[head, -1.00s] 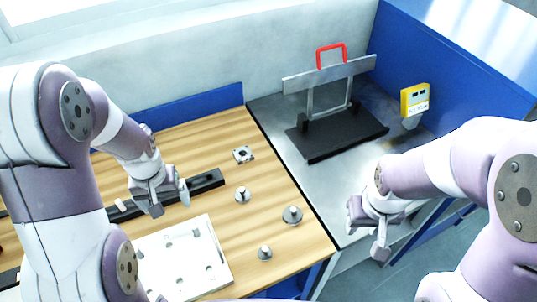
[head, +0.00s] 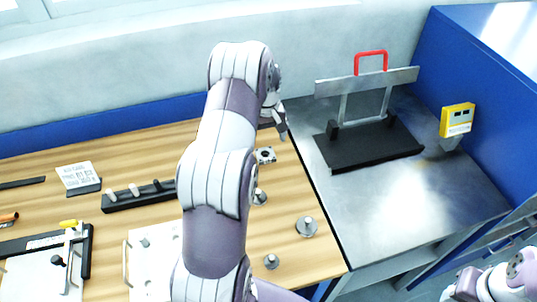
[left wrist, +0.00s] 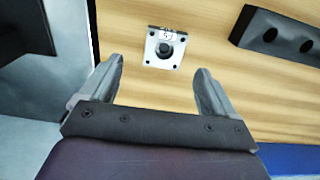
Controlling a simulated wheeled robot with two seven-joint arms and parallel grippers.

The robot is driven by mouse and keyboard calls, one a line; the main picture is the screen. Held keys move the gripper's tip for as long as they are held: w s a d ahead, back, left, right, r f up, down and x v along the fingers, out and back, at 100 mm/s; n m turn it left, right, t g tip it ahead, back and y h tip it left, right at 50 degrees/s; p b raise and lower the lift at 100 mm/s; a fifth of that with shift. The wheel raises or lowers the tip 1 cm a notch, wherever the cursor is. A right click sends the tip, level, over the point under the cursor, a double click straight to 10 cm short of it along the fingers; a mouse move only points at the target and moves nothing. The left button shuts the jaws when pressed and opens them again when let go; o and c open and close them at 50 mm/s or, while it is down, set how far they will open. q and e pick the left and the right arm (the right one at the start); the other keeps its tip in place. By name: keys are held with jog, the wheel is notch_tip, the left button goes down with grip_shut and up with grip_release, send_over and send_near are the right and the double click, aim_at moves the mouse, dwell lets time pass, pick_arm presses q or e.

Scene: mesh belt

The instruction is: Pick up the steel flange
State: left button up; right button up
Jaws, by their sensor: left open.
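The steel flange (head: 265,155) appears to be the small square metal plate with corner holes and a dark round centre, lying flat on the wooden table near its right edge. In the left wrist view the flange (left wrist: 165,48) shows just beyond the fingertips, roughly centred between them, with a small numbered tag on one edge. My left gripper (left wrist: 160,75) is open and empty. In the head view my left gripper (head: 279,125) is just behind the flange, partly hidden by my arm. Part of my right gripper (head: 463,287) shows at the lower right; its jaws are unclear.
Several round metal parts with stems, one at the front right (head: 306,227), stand on the table. A black rack (head: 135,198) with pegs lies left of my arm. The steel bench right of the table holds a black stand (head: 372,153) with a red handle.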

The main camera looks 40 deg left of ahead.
aim_at(265, 155)
pick_arm(q)
jog(key=f, duration=0.1)
jog(key=f+p, duration=0.1)
jog(key=f, duration=0.1)
jog(key=f+p, duration=0.1)
jog(key=f, duration=0.1)
jog(key=shift+s+a, duration=0.15)
jog(key=shift+s, duration=0.1)
jog(key=shift+a+f, duration=0.15)
jog(key=shift+f, duration=0.25)
jog(key=shift+w, duration=0.1)
jog(key=c, duration=0.4)
jog(key=shift+r, duration=0.1)
jog(key=c, duration=1)
